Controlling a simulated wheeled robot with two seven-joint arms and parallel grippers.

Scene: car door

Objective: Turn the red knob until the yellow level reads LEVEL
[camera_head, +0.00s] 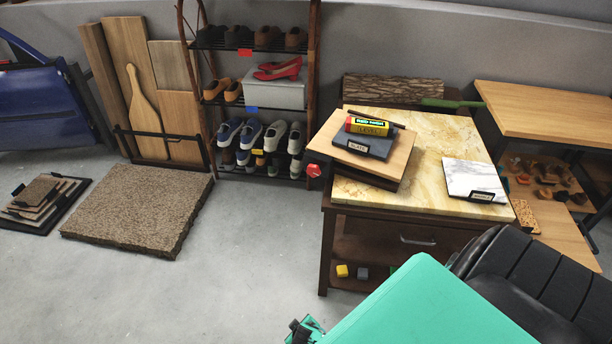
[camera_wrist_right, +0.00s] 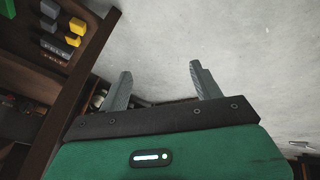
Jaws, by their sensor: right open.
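The red knob (camera_head: 314,171) sticks out at the left side of a tilting wooden board (camera_head: 397,158) on the marble-topped table. The level (camera_head: 369,127), yellow with a dark and red top, lies on a dark slab (camera_head: 362,144) on that board. Its yellow face carries small lettering that looks like LEVEL. The board looks tilted above a dark base. My right gripper (camera_wrist_right: 160,76) is open and empty in the wrist view, over the floor beside a wooden shelf. In the head view, my teal right arm fills the bottom, away from the knob. My left gripper is out of view.
The marble table (camera_head: 437,129) also holds a white marble tile (camera_head: 474,180). Small yellow and grey blocks sit on its lower shelf, also seen in the wrist view (camera_wrist_right: 64,32). A shoe rack (camera_head: 250,88) stands behind left.

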